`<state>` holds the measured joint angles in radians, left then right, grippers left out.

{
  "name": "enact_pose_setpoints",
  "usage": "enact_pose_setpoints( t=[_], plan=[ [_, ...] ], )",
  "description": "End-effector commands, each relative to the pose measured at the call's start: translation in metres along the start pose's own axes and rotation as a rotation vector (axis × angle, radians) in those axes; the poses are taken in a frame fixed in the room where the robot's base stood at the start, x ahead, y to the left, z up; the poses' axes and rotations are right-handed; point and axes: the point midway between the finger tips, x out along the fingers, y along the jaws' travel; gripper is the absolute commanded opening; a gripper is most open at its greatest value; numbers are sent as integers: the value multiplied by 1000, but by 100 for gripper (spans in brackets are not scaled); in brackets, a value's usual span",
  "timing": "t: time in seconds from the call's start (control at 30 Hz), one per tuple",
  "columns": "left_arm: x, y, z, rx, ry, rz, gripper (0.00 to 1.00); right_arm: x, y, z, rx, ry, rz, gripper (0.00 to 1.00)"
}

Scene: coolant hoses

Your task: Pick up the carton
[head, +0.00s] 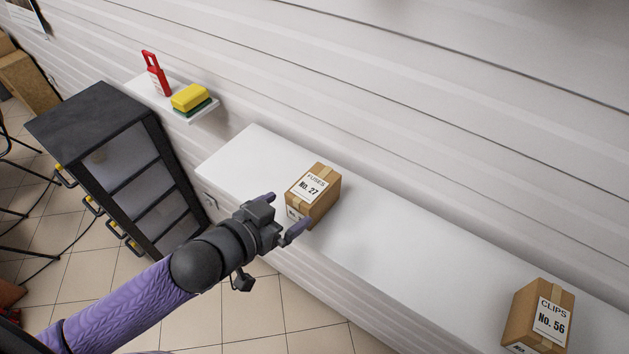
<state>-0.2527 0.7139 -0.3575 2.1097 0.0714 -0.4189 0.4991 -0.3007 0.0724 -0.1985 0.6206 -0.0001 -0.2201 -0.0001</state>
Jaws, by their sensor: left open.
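A brown carton labelled "FUSES No. 27" (322,189) stands on the white counter (400,235) near its front edge. A second brown carton labelled "CLIPS No. 56" (540,314) stands on the same counter at the lower right. My left gripper (287,214) is open and empty, with its fingers pointing toward the fuses carton. One fingertip overlaps the carton's lower front in the picture; I cannot tell whether it touches. My right gripper is not in view.
A dark cabinet with several drawers (90,112) stands left of the counter. A small wall shelf (203,115) holds a yellow sponge-like block (189,97) and a red tag-like item (156,76). The counter is clear between the cartons. Tiled floor lies in front.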

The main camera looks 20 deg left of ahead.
Motion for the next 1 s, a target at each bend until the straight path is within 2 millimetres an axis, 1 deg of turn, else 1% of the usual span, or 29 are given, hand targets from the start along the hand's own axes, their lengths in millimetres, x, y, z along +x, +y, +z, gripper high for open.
enact_pose_setpoints(
  t=[0.03,0.17,0.3,0.4,0.5,0.67,0.7,0.87,0.9,0.97,1.0],
  plan=[
    [10,-1,1,-2,3,-2,100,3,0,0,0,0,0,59],
    [27,-1,0,-1,2,-1,100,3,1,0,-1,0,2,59],
    [54,-4,-5,1,1,-3,100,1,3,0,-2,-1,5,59],
    [70,-3,-4,0,1,-2,100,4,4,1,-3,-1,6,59],
    [75,-3,-3,0,0,0,100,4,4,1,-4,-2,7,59],
    [75,-3,-3,1,-1,-1,100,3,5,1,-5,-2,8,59],
    [75,-3,-3,0,-1,-1,92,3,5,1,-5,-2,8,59],
    [74,-3,-3,1,-1,-1,58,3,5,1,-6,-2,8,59],
    [74,-3,-3,1,-1,-1,49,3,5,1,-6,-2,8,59],
    [74,-3,-3,1,-1,-1,36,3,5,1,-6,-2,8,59],
    [74,-3,-3,1,-1,-1,28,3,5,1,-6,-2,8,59]
  ],
)
